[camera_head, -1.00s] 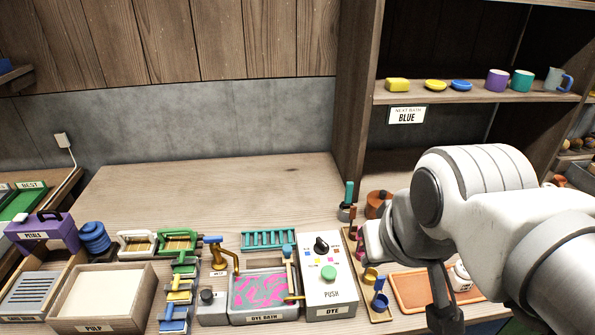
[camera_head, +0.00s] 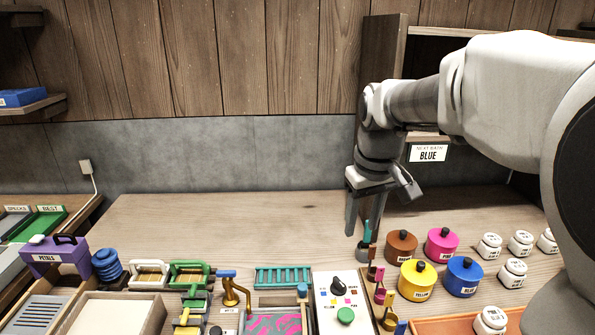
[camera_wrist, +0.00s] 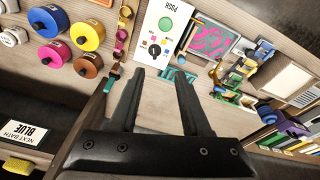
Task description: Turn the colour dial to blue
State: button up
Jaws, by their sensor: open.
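The colour dial is a black knob (camera_head: 338,285) on the white dye panel (camera_head: 326,300), with small coloured marks around it. The dial also shows in the wrist view (camera_wrist: 154,50), just beyond my fingertips. Which mark it points to is too small to tell. A green PUSH button (camera_head: 345,316) sits in front of the dial. My gripper (camera_head: 358,225) is open and empty, pointing down above the table behind the panel. In the wrist view its two fingers (camera_wrist: 160,78) are spread apart, not touching the dial.
A teal-handled tool (camera_head: 366,238) stands close to my gripper. Brown, pink, yellow and blue pots (camera_head: 465,278) stand to the right. A teal rack (camera_head: 283,278) and the dye bath with pink swirls (camera_head: 273,325) are left of the panel. A sign (camera_head: 428,153) reads NEXT BATH BLUE.

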jog(key=n+g+b, duration=0.1)
jog(key=n+g, duration=0.1)
send_over(342, 284)
notch_tip(342, 284, down, 10)
notch_tip(342, 284, down, 17)
jog(key=shift+f+b, duration=0.1)
jog(key=shift+b, duration=0.55)
grip_shut()
